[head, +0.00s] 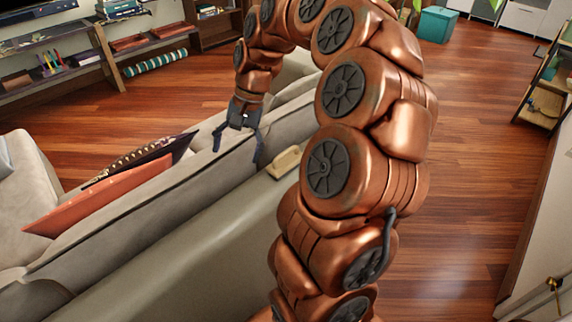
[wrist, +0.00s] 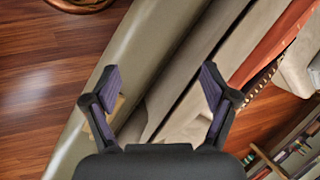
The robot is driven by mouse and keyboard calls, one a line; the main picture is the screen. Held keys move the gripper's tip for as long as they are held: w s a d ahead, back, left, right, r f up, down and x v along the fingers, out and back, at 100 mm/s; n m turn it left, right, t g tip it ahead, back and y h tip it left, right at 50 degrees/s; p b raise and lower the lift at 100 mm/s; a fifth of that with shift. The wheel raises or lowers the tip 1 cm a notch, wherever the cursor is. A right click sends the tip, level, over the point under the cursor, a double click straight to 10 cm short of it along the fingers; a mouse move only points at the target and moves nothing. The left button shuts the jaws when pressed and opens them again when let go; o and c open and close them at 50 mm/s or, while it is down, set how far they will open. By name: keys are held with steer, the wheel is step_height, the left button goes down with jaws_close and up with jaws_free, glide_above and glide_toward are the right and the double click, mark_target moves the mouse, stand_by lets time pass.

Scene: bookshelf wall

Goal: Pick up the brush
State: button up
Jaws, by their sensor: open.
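A small tan block-like object, apparently the brush (head: 285,162), lies on top of the grey-beige sofa back (head: 175,245). My gripper (head: 238,146) is open and empty, pointing down over the sofa back, to the left of the brush in the head view. In the wrist view my gripper (wrist: 160,72) has its fingers spread wide over the sofa. A tan piece, likely the brush (wrist: 117,104), shows beside the left finger, which partly hides it. I cannot tell its bristles or exact shape.
An orange cushion (head: 100,200) and a dark patterned cushion (head: 145,155) lean on the sofa's seat side. Low shelves (head: 60,70) stand at the back left. Open wooden floor (head: 475,150) lies to the right, with a shelf rack (head: 545,100) beyond.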

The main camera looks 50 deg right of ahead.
steer(key=w+d+f+m, duration=0.1)
steer(key=d+f+m, duration=0.2)
steer(key=d, duration=0.6)
steer(key=m+t, duration=0.2)
steer(key=m, duration=0.3)
glide_toward(285, 161)
steer(key=shift+x, duration=0.85)
steer(key=shift+w+f, duration=0.1)
steer(key=shift+x, duration=1.1)
steer(key=shift+p+x, duration=1)
steer(key=shift+x, duration=1.7)
steer(key=c, duration=1.4)
